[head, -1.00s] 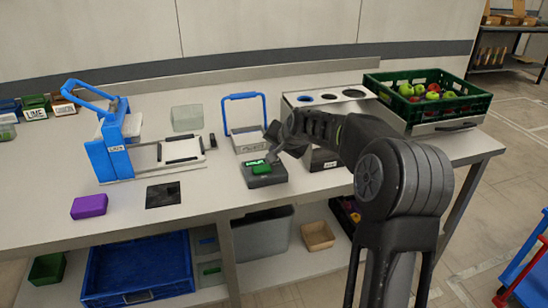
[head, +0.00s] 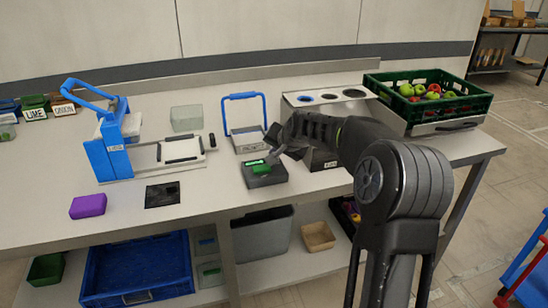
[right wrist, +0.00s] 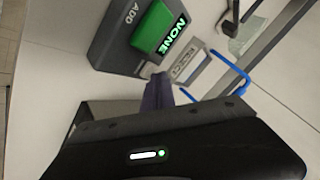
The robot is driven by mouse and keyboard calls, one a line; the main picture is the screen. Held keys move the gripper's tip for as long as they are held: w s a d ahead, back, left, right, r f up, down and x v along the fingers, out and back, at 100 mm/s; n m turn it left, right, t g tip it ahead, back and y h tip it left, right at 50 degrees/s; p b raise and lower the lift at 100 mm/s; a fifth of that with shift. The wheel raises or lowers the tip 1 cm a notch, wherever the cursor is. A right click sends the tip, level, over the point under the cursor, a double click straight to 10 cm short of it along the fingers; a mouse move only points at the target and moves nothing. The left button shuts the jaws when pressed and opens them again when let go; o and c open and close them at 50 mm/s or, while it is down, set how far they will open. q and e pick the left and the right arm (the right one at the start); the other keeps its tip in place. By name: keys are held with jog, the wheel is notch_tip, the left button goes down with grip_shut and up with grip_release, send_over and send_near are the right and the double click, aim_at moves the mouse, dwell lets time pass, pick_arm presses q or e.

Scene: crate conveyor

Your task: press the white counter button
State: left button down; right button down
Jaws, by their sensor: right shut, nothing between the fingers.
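A dark grey counter box (head: 266,181) sits on the white worktop. It has a green button (head: 262,170) on top; I see no white button on it. In the right wrist view the box (right wrist: 112,48) shows the green button (right wrist: 151,27), the label ADD and a lit display (right wrist: 173,35) reading NONE. My right gripper (head: 271,156) is shut and empty, just above the back right of the box. Its dark fingers (right wrist: 158,84) show close to the box's edge; I cannot tell whether they touch it. My left gripper is out of view.
A scale-like device with a blue handle (head: 242,97) stands just behind the box. A blue press (head: 113,158) is at left, with a purple block (head: 88,206) and a black pad (head: 162,194) in front. A green crate of apples (head: 395,101) is at back right.

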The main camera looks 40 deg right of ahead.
dwell(0.4)
jog(key=shift+r+p, duration=0.75)
jog(key=shift+r, duration=0.1)
notch_tip(320, 180, up, 5)
jog(key=p, duration=0.4)
dwell(0.9)
